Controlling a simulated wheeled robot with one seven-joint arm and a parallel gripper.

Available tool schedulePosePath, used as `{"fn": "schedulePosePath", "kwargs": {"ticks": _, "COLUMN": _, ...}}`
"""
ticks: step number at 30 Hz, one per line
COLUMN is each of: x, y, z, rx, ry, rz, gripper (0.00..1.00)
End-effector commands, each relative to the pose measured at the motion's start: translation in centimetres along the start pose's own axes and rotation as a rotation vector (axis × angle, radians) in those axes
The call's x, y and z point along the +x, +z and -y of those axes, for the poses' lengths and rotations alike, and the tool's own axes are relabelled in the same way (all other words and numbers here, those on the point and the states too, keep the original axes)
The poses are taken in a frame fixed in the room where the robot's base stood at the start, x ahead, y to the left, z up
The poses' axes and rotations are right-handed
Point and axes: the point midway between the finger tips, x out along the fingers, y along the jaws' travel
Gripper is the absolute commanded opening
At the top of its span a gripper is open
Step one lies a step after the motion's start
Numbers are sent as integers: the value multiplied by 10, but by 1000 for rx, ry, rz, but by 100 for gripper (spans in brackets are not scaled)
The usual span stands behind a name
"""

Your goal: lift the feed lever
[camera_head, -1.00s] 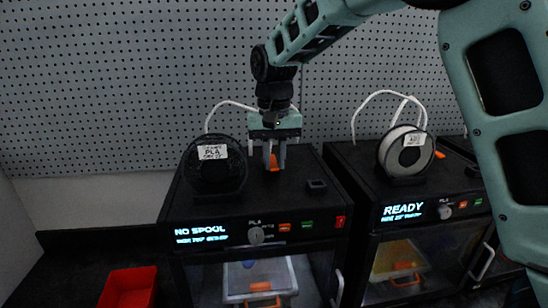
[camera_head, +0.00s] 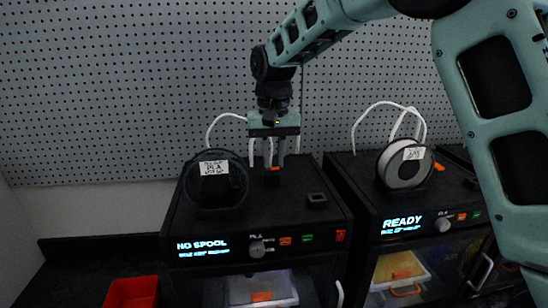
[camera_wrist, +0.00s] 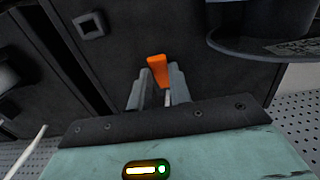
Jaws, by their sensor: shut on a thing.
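The feed lever (camera_head: 274,169) is a small orange piece on a black mount on top of the left printer (camera_head: 330,218). In the wrist view the orange lever (camera_wrist: 158,70) stands out between my fingertips.
A black spool (camera_head: 208,203) labelled PLA stands left of my gripper. A small square black holder (camera_head: 317,200) is to its right. The left printer's display reads NO SPOOL. A second printer (camera_head: 375,205) with a white spool (camera_head: 398,171) stands right. A red bin (camera_head: 131,291) is at lower left.

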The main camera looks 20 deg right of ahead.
Motion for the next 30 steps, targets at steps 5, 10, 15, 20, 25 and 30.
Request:
{"fn": "schedulePosePath", "kwargs": {"ticks": 5, "x": -6, "y": -10, "z": -2, "rx": 4, "ry": -3, "rz": -20, "gripper": 0}}
{"fn": "schedulePosePath", "kwargs": {"ticks": 10, "x": -5, "y": -11, "z": -2, "rx": 3, "ry": -2, "rz": -19, "gripper": 0}}
{"fn": "schedulePosePath", "kwargs": {"ticks": 15, "x": -4, "y": -11, "z": -2, "rx": 4, "ry": -1, "rz": -19, "gripper": 0}}
{"fn": "schedulePosePath", "kwargs": {"ticks": 20, "x": -4, "y": -11, "z": -2, "rx": 4, "ry": -1, "rz": -17, "gripper": 33}}
{"fn": "schedulePosePath", "kwargs": {"ticks": 25, "x": -3, "y": -9, "z": -1, "rx": 3, "ry": -1, "rz": -12, "gripper": 42}}
{"fn": "schedulePosePath", "kwargs": {"ticks": 30, "x": -4, "y": -8, "z": 0, "rx": 2, "ry": -2, "rz": -10, "gripper": 42}}
